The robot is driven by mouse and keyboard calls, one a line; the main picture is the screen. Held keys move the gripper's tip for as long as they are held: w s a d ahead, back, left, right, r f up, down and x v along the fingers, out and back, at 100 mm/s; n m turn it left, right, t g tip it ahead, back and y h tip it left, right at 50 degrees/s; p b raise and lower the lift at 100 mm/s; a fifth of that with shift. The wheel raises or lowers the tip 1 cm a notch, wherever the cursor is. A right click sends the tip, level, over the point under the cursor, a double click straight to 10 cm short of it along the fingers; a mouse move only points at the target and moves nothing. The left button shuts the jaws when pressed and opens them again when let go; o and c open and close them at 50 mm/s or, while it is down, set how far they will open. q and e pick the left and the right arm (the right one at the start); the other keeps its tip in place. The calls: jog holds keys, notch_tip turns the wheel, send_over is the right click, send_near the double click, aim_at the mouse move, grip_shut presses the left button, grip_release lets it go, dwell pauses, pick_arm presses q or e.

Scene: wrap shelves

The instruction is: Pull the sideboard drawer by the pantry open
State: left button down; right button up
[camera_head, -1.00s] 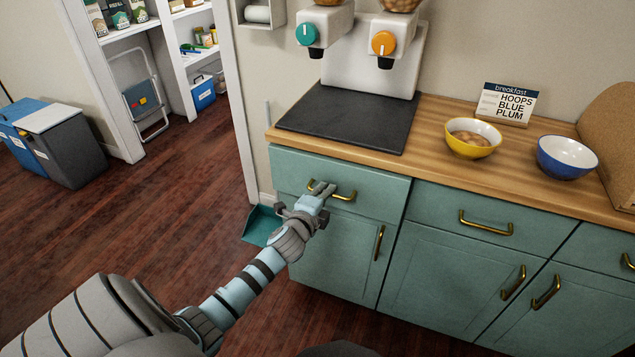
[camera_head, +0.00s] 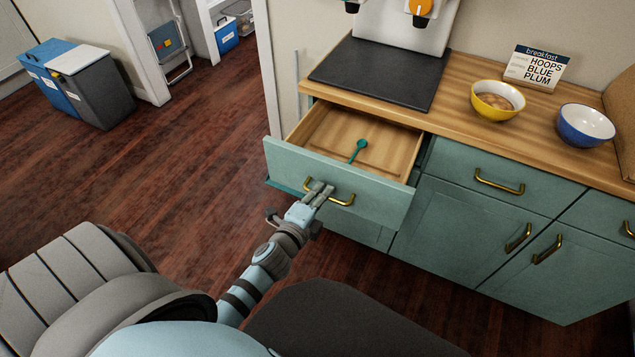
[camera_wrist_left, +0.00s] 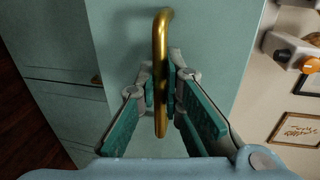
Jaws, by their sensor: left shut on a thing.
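The sideboard (camera_head: 500,245) is teal with a wooden top. Its left-hand top drawer (camera_head: 290,160), nearest the pantry, stands pulled out, with its wooden inside showing. A small teal spoon-like scoop (camera_head: 358,150) lies in it. My left gripper (camera_head: 318,193) is at the drawer front, shut on the brass handle (camera_head: 343,201). In the left wrist view the brass handle (camera_wrist_left: 160,60) passes between the two pads of my left gripper (camera_wrist_left: 164,90). My right gripper is not in view.
A black mat (camera_head: 380,72) with a dispenser, a yellow bowl (camera_head: 497,113), a blue bowl (camera_head: 585,137) and a breakfast sign (camera_head: 534,68) stand on the top. Bins (camera_head: 95,95) stand by the pantry opening at the left. The wooden floor between is clear.

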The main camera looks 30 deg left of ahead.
pick_arm(q)
jog(key=shift+s, duration=0.25)
jog(key=c, duration=1.7)
grip_release()
jog(key=v, duration=1.2)
